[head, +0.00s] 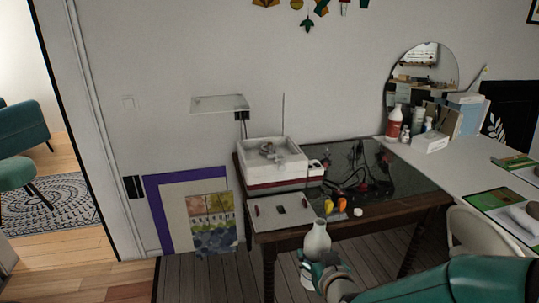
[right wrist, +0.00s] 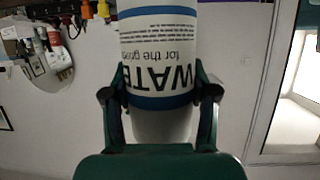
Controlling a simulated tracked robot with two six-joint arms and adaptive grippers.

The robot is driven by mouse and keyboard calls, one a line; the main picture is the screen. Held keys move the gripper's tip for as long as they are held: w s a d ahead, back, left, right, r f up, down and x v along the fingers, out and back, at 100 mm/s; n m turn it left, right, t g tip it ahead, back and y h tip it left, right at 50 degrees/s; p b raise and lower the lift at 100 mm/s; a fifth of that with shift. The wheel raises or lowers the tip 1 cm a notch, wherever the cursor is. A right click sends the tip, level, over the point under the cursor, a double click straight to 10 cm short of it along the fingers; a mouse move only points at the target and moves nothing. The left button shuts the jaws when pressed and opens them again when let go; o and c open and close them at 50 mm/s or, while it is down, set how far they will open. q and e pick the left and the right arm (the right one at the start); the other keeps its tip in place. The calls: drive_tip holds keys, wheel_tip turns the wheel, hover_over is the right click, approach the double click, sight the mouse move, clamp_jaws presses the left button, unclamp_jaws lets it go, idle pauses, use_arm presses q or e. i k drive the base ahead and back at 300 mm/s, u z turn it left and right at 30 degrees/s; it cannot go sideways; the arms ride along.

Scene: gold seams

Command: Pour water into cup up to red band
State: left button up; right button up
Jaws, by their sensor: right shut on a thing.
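A white water bottle (head: 317,238) with a narrow neck is held about upright at the front edge of the dark table in the head view. In the right wrist view the bottle (right wrist: 158,52) fills the middle, its blue bands and "WATER" lettering upside down. My right gripper (head: 316,268) is shut around its lower body, one green finger on each side (right wrist: 160,98). I cannot make out a cup with a red band. My left gripper is not in view.
The dark glass-topped table (head: 413,192) carries a white box (head: 272,158), a flat white panel (head: 283,215), yellow and orange items (head: 335,205), a small white round item (head: 358,212) and cables. A white table (head: 430,165) at right holds bottles and boxes before a round mirror.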

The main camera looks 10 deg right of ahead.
sight(264, 152)
drive_tip(key=k, duration=0.4)
drive_tip(key=u, duration=0.2)
drive_tip(key=i, duration=0.5)
drive_tip(key=u, duration=0.6)
drive_tip(key=i, duration=1.45)
drive_tip(key=z, duration=0.8)
